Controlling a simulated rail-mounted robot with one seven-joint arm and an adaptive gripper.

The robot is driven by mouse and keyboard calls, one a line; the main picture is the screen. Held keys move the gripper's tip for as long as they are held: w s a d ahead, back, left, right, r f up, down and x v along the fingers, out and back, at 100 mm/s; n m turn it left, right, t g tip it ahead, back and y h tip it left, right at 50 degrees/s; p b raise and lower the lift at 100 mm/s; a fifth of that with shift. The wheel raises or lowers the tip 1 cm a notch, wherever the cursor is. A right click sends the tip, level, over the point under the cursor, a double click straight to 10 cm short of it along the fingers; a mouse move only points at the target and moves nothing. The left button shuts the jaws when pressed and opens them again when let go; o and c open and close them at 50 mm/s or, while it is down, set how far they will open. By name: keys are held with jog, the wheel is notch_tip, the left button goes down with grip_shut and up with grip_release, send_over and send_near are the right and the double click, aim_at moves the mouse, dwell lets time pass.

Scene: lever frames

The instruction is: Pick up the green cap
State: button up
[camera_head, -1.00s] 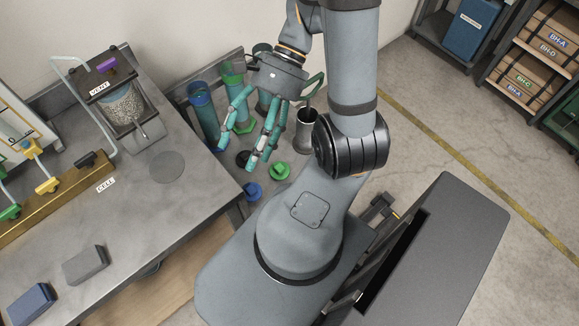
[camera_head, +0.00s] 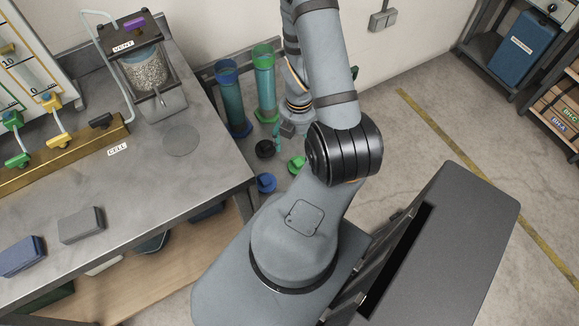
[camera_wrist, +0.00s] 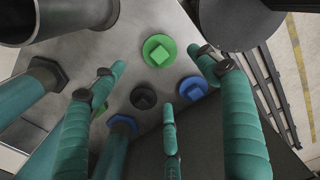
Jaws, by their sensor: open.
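The green cap (camera_head: 297,164) stands on the low grey surface beside the bench, partly covered by my arm in the head view. In the wrist view the green cap (camera_wrist: 159,51) is a round disc with a square knob, seen from above. My gripper (camera_wrist: 160,76) has its teal fingers spread, with nothing held between them. The cap appears beyond the fingertips, between the left and right fingers; the exact gap cannot be told. In the head view my gripper is mostly hidden behind my arm.
A black cap (camera_wrist: 143,97) and a blue cap (camera_wrist: 193,88) sit close to the green one. A blue tube (camera_head: 232,105) and a green tube (camera_head: 265,90) stand upright behind. The bench edge (camera_head: 216,205) is at left. A metal cylinder (camera_wrist: 70,18) shows top left in the wrist view.

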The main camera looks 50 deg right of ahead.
aim_at(298, 162)
notch_tip(298, 162, down, 5)
jog(key=shift+r, duration=0.1)
jog(key=shift+s+f, duration=0.2)
jog(key=shift+f, duration=2.4)
jog(key=c, duration=1.1)
jog(key=shift+c, duration=0.4)
jog(key=shift+r, duration=0.1)
